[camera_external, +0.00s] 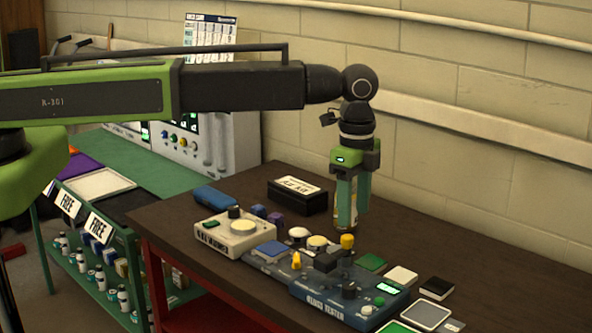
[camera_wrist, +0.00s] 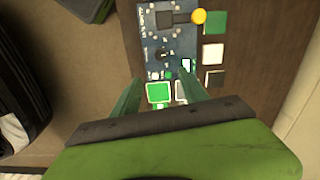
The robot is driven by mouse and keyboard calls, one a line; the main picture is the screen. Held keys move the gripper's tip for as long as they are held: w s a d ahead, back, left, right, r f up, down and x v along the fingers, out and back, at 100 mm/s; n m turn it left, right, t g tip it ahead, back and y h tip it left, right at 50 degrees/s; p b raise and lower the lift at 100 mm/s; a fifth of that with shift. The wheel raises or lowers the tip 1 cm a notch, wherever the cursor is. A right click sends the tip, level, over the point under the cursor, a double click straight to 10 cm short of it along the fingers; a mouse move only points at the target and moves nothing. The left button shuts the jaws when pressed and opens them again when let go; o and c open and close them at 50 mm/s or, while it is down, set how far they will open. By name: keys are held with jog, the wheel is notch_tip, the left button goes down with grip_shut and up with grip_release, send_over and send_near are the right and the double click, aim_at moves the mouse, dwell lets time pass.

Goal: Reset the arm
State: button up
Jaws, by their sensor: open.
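My arm reaches in from the left, level above the table, and bends down at the wrist. My gripper (camera_external: 351,222) points straight down over the far side of the dark table (camera_external: 465,245), with green fingers. In the wrist view my gripper (camera_wrist: 160,84) is open, its two fingers apart, with nothing clearly held between them. A pale and orange cylindrical thing (camera_external: 343,214) shows partly behind the fingers in the external view; I cannot tell how far from them it stands. The blue tester (camera_external: 330,287) with knobs lies in front of the gripper and shows in the wrist view (camera_wrist: 165,45).
A black box (camera_external: 297,196) and a cream device (camera_external: 238,234) stand left of the gripper. Several coloured pads, including a white one (camera_external: 401,275), lie to the right. A block wall (camera_external: 480,110) is close behind. The table's far right is clear.

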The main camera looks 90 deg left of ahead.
jog(key=s+d+f+b, duration=0.3)
jog(key=s+f+b, duration=0.3)
jog(key=f+b, duration=0.6)
jog(key=s+f+n+b, duration=0.2)
jog(key=s+n, duration=0.1)
jog(key=s, duration=0.3)
jog(key=s+d+f+n+b, duration=0.1)
jog(key=s+f+n+b, duration=0.1)
jog(key=s+n, duration=0.2)
jog(key=shift+s+d+f+b, duration=0.3)
jog(key=shift+s, duration=0.95)
